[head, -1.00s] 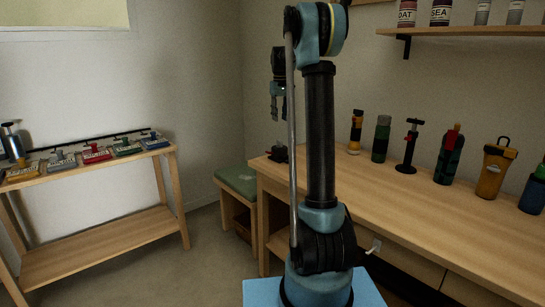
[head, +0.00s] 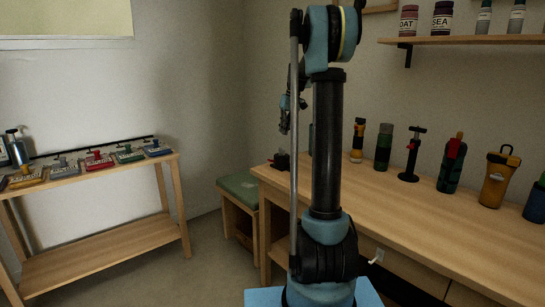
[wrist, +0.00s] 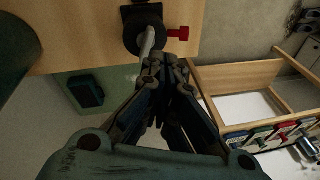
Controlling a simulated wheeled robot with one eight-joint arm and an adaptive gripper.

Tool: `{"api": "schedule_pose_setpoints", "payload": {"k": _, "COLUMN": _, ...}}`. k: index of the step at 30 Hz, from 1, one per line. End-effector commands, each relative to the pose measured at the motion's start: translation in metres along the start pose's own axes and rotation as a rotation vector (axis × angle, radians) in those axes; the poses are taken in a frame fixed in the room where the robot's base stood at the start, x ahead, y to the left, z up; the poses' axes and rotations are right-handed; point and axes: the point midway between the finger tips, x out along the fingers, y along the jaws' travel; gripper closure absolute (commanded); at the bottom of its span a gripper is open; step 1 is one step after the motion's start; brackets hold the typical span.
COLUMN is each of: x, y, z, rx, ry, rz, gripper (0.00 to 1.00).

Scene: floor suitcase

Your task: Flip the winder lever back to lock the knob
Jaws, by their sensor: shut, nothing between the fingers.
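The winder (head: 280,161), a small black device with a red part, sits at the left end of the wooden bench. In the wrist view it shows as a round black body (wrist: 133,32) with a pale metal rod (wrist: 147,44) and a red knob-like part (wrist: 179,33) sticking out to the right. I cannot tell which part is the lever. My gripper (wrist: 163,62) is shut and empty, its fingertips beside the lower end of the rod; contact cannot be told. In the head view my gripper (head: 285,127) hangs above the winder, partly behind my arm.
The bench (head: 430,220) holds several bottles and a black pump (head: 411,155) to the right. A green-topped stool (head: 240,186) stands left of the bench. A low wooden rack (head: 100,245) with coloured items is at the left. The floor between is clear.

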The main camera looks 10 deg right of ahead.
Motion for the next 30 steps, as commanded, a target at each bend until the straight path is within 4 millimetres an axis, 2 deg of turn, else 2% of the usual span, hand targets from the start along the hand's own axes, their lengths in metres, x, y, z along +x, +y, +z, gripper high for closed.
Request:
{"api": "schedule_pose_setpoints", "payload": {"k": 6, "x": 0.006, "y": 0.002, "z": 0.027, "rx": -0.069, "ry": 0.196, "rz": -0.140, "gripper": 1.00}}
{"api": "schedule_pose_setpoints", "payload": {"k": 15, "x": 0.000, "y": 0.001, "z": 0.053, "rx": -0.142, "ry": 0.463, "rz": -0.234, "gripper": 1.00}}
{"api": "schedule_pose_setpoints", "payload": {"k": 21, "x": -0.004, "y": 0.001, "z": 0.060, "rx": -0.161, "ry": 0.547, "rz": -0.249, "gripper": 1.00}}
{"api": "schedule_pose_setpoints", "payload": {"k": 30, "x": -0.005, "y": 0.000, "z": 0.060, "rx": -0.163, "ry": 0.558, "rz": -0.250, "gripper": 1.00}}
